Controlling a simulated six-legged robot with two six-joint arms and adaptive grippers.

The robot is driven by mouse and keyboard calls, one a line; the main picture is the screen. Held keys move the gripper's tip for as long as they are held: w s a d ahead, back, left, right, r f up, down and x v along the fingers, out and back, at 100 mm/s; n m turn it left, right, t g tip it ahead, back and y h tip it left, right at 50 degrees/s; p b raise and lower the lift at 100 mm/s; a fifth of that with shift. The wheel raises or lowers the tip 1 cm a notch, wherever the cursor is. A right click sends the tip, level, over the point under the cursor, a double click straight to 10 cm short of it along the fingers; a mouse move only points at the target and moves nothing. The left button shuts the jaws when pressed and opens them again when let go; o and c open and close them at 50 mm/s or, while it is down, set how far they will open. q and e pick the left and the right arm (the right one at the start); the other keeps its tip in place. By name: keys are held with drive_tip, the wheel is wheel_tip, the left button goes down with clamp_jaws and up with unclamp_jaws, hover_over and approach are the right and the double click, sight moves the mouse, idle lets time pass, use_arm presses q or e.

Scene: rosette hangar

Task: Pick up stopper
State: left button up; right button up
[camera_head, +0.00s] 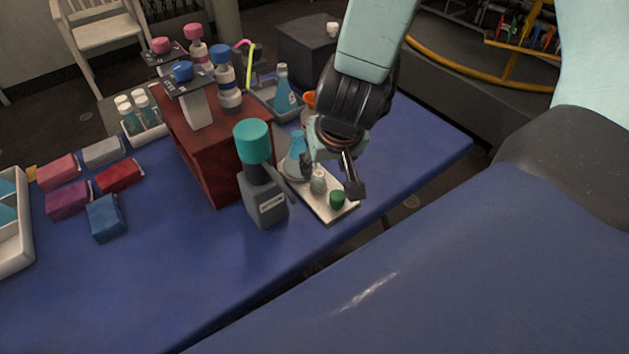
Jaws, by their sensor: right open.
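A small green stopper (337,199) sits on a pale flat tray (322,208) near the table's right edge. A small grey-white piece (318,180) stands beside it on the same tray. My right gripper (333,178) comes down from above over the tray, with its fingers apart and nothing between them that I can make out. One fingertip is just above and right of the green stopper; whether it touches cannot be told. A flask with blue liquid (296,149) stands behind the tray, partly hidden by the gripper. My left gripper is not in view.
A grey device with a teal cap (252,137) stands close left of the tray. A dark red box (220,168) bears dispensers behind it. Coloured packs (118,177) lie at the left. The blue table's front (200,270) is clear.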

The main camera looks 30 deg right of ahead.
sight(319, 174)
drive_tip(key=shift+w+d+f, duration=0.2)
drive_tip(key=shift+w+f, duration=0.05)
drive_tip(key=shift+f, duration=0.15)
drive_tip(key=shift+w+f+b, duration=0.2)
drive_tip(key=shift+f+b, duration=0.1)
drive_tip(key=x, duration=0.1)
drive_tip(key=b+x, duration=0.2)
drive_tip(key=shift+w+a, duration=0.15)
drive_tip(key=shift+a, duration=0.15)
drive_tip(key=shift+w+d+f, duration=0.25)
drive_tip(key=shift+w+f, duration=0.05)
drive_tip(key=shift+f, duration=0.1)
drive_tip(key=shift+s+a+r, duration=0.15)
drive_tip(key=shift+a+r, duration=0.05)
drive_tip(key=shift+c, duration=1)
drive_tip(key=shift+d+f, duration=0.1)
drive_tip(key=c, duration=0.5)
drive_tip(key=shift+c, duration=1.3)
